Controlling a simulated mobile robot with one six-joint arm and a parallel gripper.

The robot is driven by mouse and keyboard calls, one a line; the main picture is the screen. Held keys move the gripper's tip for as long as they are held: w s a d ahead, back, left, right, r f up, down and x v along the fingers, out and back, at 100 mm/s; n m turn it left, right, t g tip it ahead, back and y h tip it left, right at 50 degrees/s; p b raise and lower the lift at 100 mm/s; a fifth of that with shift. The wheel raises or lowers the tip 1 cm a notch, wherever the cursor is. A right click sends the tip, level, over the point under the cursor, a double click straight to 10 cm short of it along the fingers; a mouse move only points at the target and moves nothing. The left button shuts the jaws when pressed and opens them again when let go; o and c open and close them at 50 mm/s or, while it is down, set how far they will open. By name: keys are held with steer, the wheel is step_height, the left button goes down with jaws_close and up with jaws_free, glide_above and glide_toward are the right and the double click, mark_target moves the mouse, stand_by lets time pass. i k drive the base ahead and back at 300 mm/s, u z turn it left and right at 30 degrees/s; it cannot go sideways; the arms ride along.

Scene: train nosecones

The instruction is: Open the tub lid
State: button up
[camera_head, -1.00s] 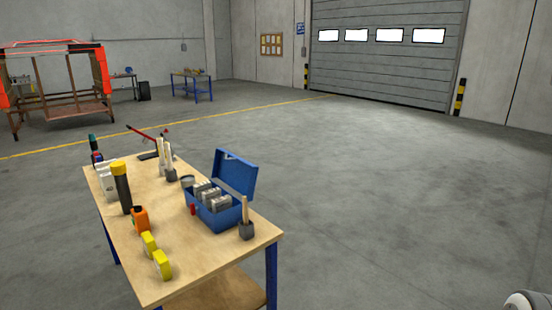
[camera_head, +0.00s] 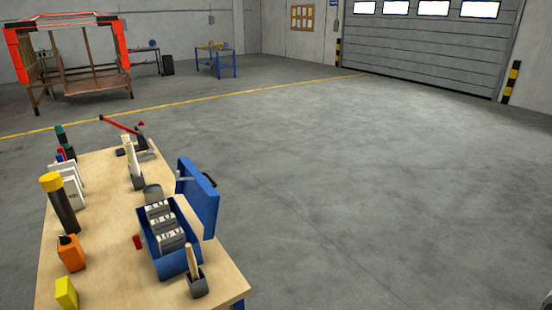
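A small grey round container (camera_head: 152,192) stands on the wooden workbench, just behind the blue box; it may be the tub. It is small and partly hidden, so I cannot tell the state of its lid. The blue box (camera_head: 172,262) has its hinged lid (camera_head: 198,198) standing open on the right side. Several grey blocks with markings (camera_head: 166,224) sit inside it. My gripper is not in view.
The workbench (camera_head: 108,255) also bears a dark cylinder with a yellow cap (camera_head: 60,205), an orange item (camera_head: 70,254), a yellow block (camera_head: 66,292) and a brush in a grey holder (camera_head: 196,275). Open floor (camera_head: 380,190) lies to the right.

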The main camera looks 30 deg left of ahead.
mark_target(202, 198)
steer(key=u, duration=0.05)
steer(key=i, duration=1.65)
steer(key=u, duration=1.65)
